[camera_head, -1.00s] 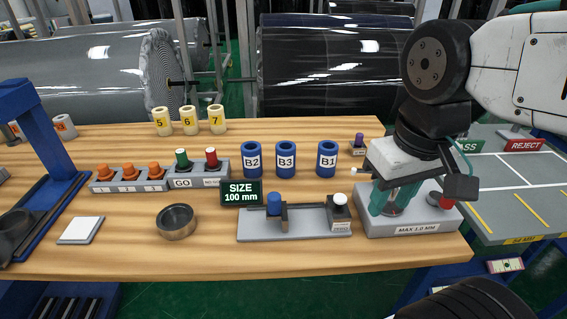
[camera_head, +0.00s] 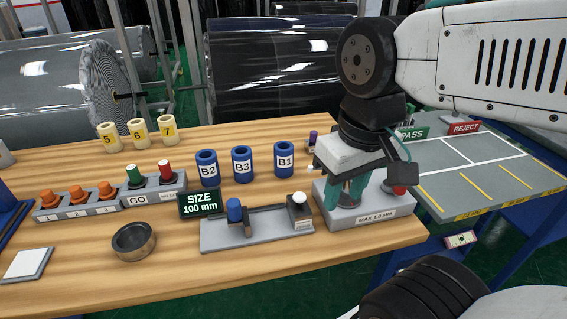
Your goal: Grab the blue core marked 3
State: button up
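The blue core marked B3 (camera_head: 242,164) stands upright on the wooden table, between the blue core B2 (camera_head: 208,169) on its left and the blue core B1 (camera_head: 284,161) on its right. All are hollow tubes with white labels. My gripper (camera_head: 347,195) points down at the right, over the grey block labelled MAX 1.0 MM (camera_head: 372,219), well to the right of B3 and apart from it. Its two teal fingers stand apart, with no core between them.
A SIZE 100 mm sign (camera_head: 200,204) and a grey fixture (camera_head: 258,236) with a blue peg stand in front of the blue cores. Yellow cores 5, 6 and 7 (camera_head: 138,132) stand behind left. Bare table (camera_head: 190,272) shows in front.

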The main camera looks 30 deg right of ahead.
aim_at(242, 157)
jog(key=z, duration=3.3)
jog(key=k, duration=0.7)
jog(key=u, duration=1.75)
